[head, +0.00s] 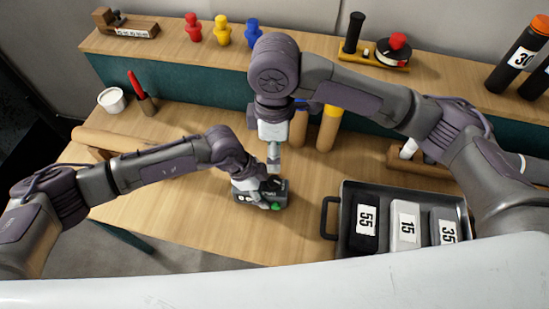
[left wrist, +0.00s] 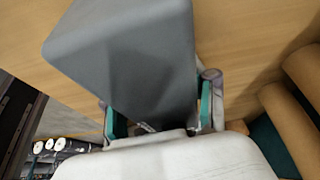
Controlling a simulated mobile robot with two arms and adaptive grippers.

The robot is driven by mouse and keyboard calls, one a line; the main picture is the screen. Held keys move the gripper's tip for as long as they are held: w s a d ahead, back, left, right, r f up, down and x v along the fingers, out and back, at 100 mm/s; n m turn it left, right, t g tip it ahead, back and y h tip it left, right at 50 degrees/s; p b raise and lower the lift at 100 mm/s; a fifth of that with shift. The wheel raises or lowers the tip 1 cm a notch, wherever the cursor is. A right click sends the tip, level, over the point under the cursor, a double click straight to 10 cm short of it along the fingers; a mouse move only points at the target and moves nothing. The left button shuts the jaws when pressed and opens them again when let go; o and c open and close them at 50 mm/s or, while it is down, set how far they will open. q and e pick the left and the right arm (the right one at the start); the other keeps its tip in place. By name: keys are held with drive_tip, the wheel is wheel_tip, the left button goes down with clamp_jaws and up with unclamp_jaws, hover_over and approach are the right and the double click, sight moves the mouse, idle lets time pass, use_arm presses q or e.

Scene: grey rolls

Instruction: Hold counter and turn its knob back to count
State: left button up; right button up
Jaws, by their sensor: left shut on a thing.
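The counter (head: 282,190) is a small dark grey box on the table in the middle of the head view, with pale marks and a green part (head: 276,207) at its front. My left gripper (head: 262,191) is shut on it from the left and covers part of it. In the left wrist view the counter's plain grey side (left wrist: 125,50) sits between the two fingers. My right gripper (head: 273,166) points straight down at the counter's top, seen narrow and edge-on. Its fingertips are too small to tell whether they are open or touching. I cannot make out the knob clearly.
A dark tray (head: 330,218) with numbered blocks stands close on the right. Tan rolls (head: 328,133) stand behind my right gripper. A white cup (head: 112,100) and a red-handled tool (head: 138,88) are at the back left. A raised shelf (head: 170,45) runs along the back.

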drive_tip(key=shift+r, duration=0.25)
drive_tip(key=n+g+y, duration=0.1)
drive_tip(key=n+y, duration=0.3)
drive_tip(key=y, duration=0.5)
approach(275, 180)
drive_tip(key=x, duration=0.9)
